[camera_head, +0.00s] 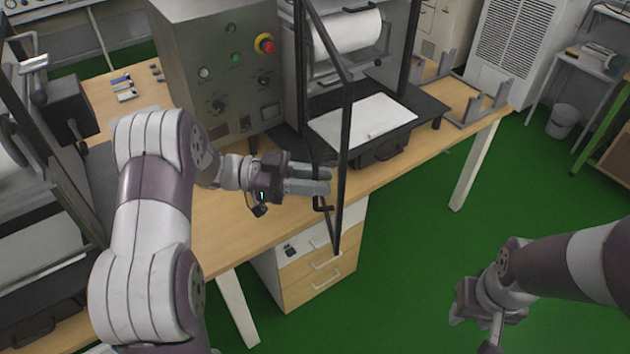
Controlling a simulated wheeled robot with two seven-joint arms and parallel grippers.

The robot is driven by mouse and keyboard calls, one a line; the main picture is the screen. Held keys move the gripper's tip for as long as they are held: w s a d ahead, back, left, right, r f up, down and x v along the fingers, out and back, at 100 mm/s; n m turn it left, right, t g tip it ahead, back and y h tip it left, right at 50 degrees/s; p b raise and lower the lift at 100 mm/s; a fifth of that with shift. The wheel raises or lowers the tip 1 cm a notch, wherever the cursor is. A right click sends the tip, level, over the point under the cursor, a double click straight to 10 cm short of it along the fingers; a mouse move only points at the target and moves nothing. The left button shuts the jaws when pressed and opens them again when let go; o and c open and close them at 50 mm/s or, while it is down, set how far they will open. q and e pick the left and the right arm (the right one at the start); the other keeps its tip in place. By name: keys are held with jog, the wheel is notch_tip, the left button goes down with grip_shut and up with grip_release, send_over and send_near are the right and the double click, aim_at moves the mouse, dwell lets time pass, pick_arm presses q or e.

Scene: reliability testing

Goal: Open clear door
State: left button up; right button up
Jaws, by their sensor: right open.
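The clear door (347,120), a see-through panel in a black frame, stands swung out from the machine (225,70), toward me. Its small black handle (322,207) is low on the panel. My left gripper (330,180) is at the door, with its two grey fingers level and close together just above the handle. Whether they touch the panel or the handle, or are fully shut, I cannot tell. My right gripper (473,330) is open, low at the right, over the green floor and away from the door.
The machine has a white roller (345,32) and a black tray with a white sheet (362,122). A wooden table (215,222) carries it, with a drawer unit (318,278) below. Another machine (45,150) stands at the left. Green floor (415,235) is free at the right.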

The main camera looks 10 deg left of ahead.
pick_arm(q)
jog(key=shift+f, duration=0.1)
jog(key=s+a+b, duration=0.1)
jog(key=a+b, duration=0.2)
jog(key=a, duration=0.9)
jog(key=shift+s+a, duration=0.25)
jog(key=shift+a, duration=0.05)
